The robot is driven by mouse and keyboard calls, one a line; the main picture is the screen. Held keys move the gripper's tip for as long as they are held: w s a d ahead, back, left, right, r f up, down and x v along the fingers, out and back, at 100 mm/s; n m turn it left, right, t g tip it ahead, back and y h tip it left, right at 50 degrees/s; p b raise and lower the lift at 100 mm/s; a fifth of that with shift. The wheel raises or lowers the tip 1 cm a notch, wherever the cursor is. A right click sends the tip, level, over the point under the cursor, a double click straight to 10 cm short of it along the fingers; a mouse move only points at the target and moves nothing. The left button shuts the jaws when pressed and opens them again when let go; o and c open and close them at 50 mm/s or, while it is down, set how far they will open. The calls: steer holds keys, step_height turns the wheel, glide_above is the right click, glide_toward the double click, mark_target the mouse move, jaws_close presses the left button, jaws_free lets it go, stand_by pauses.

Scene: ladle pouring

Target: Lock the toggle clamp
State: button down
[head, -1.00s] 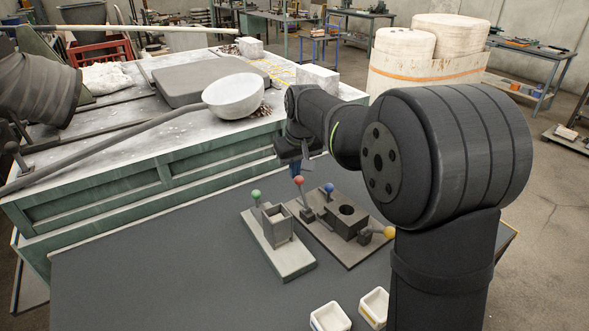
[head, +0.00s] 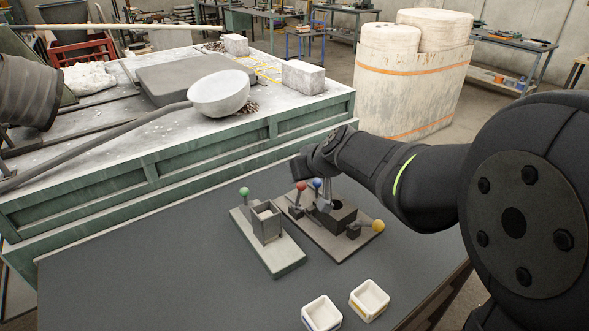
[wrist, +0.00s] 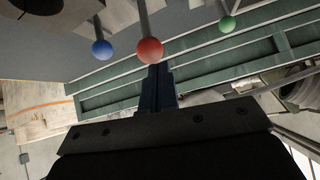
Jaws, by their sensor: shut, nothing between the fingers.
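Levers with round coloured knobs stand on fixtures on the dark table. The red knob (head: 301,186) and blue knob (head: 317,183) rise from the right fixture's base plate (head: 330,250); the yellow knob (head: 378,226) sits on a low lever at its right. The green knob (head: 244,191) is on the left fixture (head: 275,258). In the wrist view, my gripper (wrist: 158,70) is shut and empty, its dark blue fingertips right by the red knob (wrist: 149,50); touching or not, I cannot tell. The blue knob (wrist: 102,50) and green knob (wrist: 227,24) are on either side. Which lever is the toggle clamp is unclear.
Two small white boxes (head: 322,313) (head: 369,299) stand at the table's front. A green-sided bench (head: 110,195) with a ladle bowl (head: 219,93) and its long handle lies behind and left. The table's left part is clear.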

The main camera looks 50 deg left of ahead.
mark_target(305, 184)
steer(key=shift+w+d+f, duration=0.1)
steer(key=shift+d+f, duration=0.1)
steer(key=shift+d, duration=0.65)
steer(key=shift+d+f, duration=0.15)
steer(key=shift+d, duration=0.65)
steer(key=shift+d+f, duration=0.35)
steer(key=shift+d, duration=0.05)
steer(key=a+r, duration=0.1)
steer(key=r, duration=0.1)
steer(key=a+r, duration=0.1)
steer(key=r, duration=0.1)
steer(key=shift+w+a, duration=0.3)
steer(key=shift+w, duration=0.1)
steer(key=d+r, duration=0.3)
steer(key=d, duration=0.5)
steer(key=shift+s+d+r, duration=0.15)
steer(key=shift+d+r, duration=0.1)
steer(key=shift+r, duration=0.1)
steer(key=shift+a, duration=0.1)
